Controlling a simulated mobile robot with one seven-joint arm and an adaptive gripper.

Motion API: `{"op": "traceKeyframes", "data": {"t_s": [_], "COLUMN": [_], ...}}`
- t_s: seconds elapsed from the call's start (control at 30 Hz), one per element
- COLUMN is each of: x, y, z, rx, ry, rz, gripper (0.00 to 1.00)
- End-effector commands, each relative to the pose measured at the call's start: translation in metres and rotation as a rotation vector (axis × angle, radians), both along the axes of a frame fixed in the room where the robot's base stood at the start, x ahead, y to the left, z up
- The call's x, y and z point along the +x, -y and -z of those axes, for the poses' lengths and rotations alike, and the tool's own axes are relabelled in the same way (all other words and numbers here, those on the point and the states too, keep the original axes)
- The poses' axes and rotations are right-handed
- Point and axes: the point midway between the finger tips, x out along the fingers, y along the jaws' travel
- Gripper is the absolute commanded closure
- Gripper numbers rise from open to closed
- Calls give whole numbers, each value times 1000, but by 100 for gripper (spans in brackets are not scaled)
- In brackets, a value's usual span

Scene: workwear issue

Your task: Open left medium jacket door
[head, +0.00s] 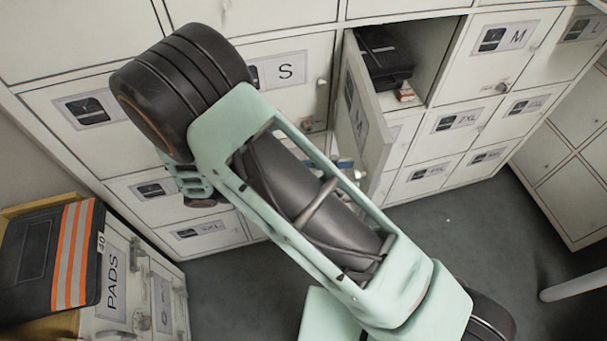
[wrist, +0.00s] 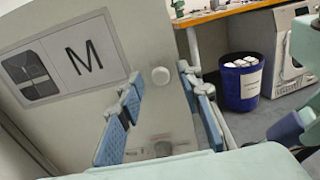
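The left medium jacket door (head: 362,112), pale with an M label, stands swung open from the locker front in the head view. Its compartment (head: 432,62) is exposed, with a dark folded item (head: 385,58) inside. In the wrist view the same door's face (wrist: 60,125) fills the left side, with its M label and a round white knob (wrist: 160,76). My gripper (wrist: 163,88) is open, its blue-padded fingers spread, with the knob showing between the fingertips. I cannot tell whether they touch the door. My arm hides much of the gripper in the head view.
Another M door (head: 512,50) to the right is shut, as is the S door (head: 290,75). A PADS cabinet (head: 105,300) with a dark striped garment (head: 45,260) stands lower left. A blue bin (wrist: 242,88) stands beyond the door. Grey floor (head: 450,225) is clear before the lockers.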

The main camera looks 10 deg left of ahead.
Motion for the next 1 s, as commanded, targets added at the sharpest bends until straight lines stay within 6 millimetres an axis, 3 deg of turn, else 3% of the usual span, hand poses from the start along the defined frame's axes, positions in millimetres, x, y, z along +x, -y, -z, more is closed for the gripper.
{"op": "traceKeyframes", "data": {"t_s": [0.5,0.7,1.0], "x": [-30,-35,-36], "y": [-91,-106,-108], "z": [1,0,0], "rx": [1,-1,-1], "ry": [0,-1,-1], "rz": [-2,0,0], "gripper": [67,67,67]}}
